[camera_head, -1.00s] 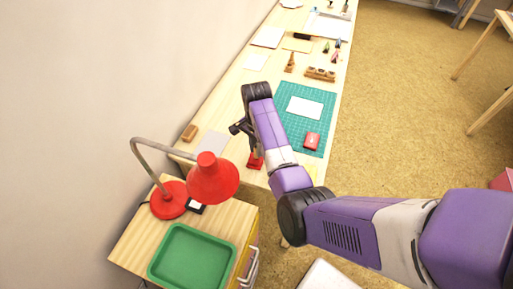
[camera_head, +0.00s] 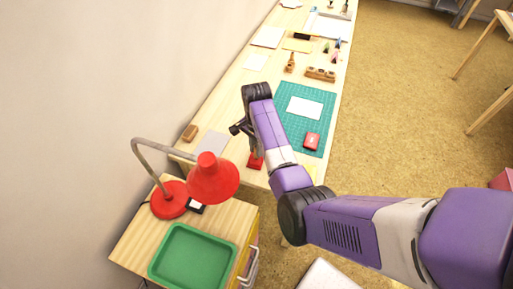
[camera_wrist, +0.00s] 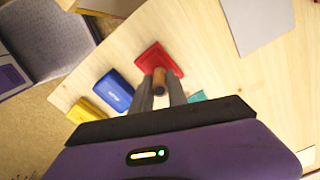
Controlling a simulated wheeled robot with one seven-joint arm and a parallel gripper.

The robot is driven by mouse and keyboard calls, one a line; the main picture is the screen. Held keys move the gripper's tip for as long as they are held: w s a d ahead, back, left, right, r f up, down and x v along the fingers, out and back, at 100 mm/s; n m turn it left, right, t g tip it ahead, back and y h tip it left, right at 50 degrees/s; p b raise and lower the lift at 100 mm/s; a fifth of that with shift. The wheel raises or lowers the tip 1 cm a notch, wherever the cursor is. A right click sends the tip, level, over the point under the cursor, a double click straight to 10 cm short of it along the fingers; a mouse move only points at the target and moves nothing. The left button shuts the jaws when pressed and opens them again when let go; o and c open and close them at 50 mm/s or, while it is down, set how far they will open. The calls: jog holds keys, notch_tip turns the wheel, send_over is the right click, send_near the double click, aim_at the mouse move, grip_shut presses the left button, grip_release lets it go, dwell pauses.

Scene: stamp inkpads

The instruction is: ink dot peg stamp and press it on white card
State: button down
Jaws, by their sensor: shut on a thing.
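My gripper (camera_wrist: 160,92) is shut on a wooden peg stamp (camera_wrist: 159,79), whose brown handle shows between the fingers. The stamp is over the near edge of a red inkpad (camera_wrist: 150,58); I cannot tell whether its face touches the pad. In the head view the red pad (camera_head: 255,160) shows partly behind my arm, and the gripper is mostly hidden there. The white card (camera_head: 305,107) lies flat on the green cutting mat (camera_head: 287,90), to the upper right of the gripper.
A blue pad (camera_wrist: 114,92) and a yellow pad (camera_wrist: 90,110) lie beside the red one. A red lamp (camera_head: 212,180) and a green tray (camera_head: 190,256) stand nearby. A grey sheet (camera_head: 212,144) lies left of the arm.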

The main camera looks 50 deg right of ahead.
jog(key=shift+r+p, duration=0.6)
jog(key=shift+p, duration=0.15)
dwell(0.5)
notch_tip(320, 180, up, 3)
jog(key=p, duration=0.2)
jog(key=shift+f+p, duration=0.15)
jog(key=shift+p, duration=0.15)
jog(key=shift+r, duration=1.4)
